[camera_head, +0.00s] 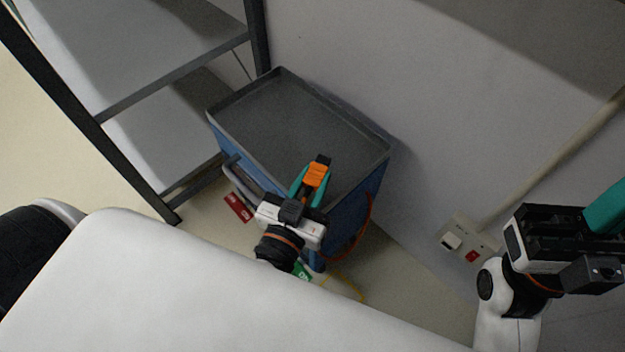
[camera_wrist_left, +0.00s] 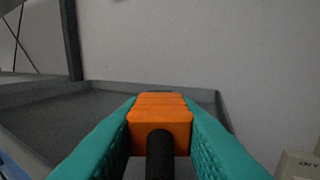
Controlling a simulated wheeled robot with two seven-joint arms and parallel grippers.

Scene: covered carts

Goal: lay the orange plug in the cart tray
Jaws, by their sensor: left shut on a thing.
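The orange plug (camera_head: 316,174) is held between the teal fingers of my left gripper (camera_head: 311,183), above the near edge of the cart tray. It also shows in the left wrist view (camera_wrist_left: 160,115), with a black cable or stem running toward the camera. The cart tray (camera_head: 285,115) is a dark grey, empty, rimmed top on a blue cart; it also shows in the left wrist view (camera_wrist_left: 60,118). Whether the plug touches the tray cannot be told. My right gripper (camera_head: 600,212) is at the right edge, with its teal finger cut off by the frame.
A dark-framed shelf rack (camera_head: 175,78) stands left of the cart. A wall rises behind and right of it. A wall box with a red socket (camera_head: 472,256) sits at the right. A red cable (camera_head: 358,235) hangs at the cart's right side. A red card (camera_head: 238,207) shows below the cart handle.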

